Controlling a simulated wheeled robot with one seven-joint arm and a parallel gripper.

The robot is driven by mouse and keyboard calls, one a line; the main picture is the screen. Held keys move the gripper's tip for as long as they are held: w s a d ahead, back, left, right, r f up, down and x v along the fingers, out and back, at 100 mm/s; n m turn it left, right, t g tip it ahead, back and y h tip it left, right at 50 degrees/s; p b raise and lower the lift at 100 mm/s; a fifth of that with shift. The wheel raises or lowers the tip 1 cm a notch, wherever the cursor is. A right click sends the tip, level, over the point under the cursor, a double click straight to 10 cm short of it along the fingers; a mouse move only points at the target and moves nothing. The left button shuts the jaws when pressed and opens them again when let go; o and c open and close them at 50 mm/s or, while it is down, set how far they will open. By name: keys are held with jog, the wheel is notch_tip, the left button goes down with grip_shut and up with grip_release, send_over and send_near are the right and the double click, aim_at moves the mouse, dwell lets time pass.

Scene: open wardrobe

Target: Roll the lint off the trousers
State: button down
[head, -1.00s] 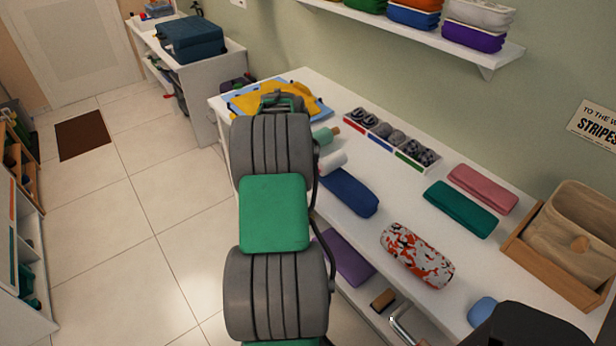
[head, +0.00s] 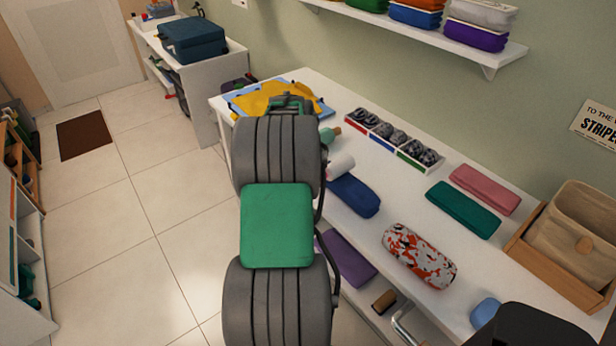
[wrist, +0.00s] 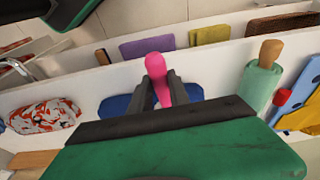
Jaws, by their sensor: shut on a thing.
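My gripper (wrist: 161,88) is shut on the pink handle (wrist: 159,66) of what looks like the lint roller. In the head view the white roller head (head: 341,165) shows just right of my arm, at the far end of a folded blue cloth (head: 354,195). I cannot tell whether it touches the cloth. The blue cloth also shows behind my fingers in the wrist view (wrist: 115,103). A yellow garment (head: 268,98) lies on a light blue piece at the table's far end. No label shows which cloth is the trousers, and no lint can be made out.
A divided box (head: 395,140) of rolled socks sits along the wall side. A patterned red-and-white bundle (head: 419,256), teal cloth (head: 463,209), pink cloth (head: 485,189) and wooden tray (head: 560,262) occupy the nearer table.

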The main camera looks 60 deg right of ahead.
jog(key=s+a+b, duration=0.1)
jog(key=s+a, duration=0.3)
jog(key=s, duration=0.8)
jog(key=shift+a, duration=0.4)
dwell(0.9)
jog(key=d+p+v, duration=0.1)
jog(key=p+v, duration=0.4)
jog(key=v, duration=0.3)
jog(key=shift+s+d, duration=0.25)
jog(key=shift+s, duration=0.1)
jog(key=shift+w+r, duration=0.1)
jog(key=shift+r, duration=0.05)
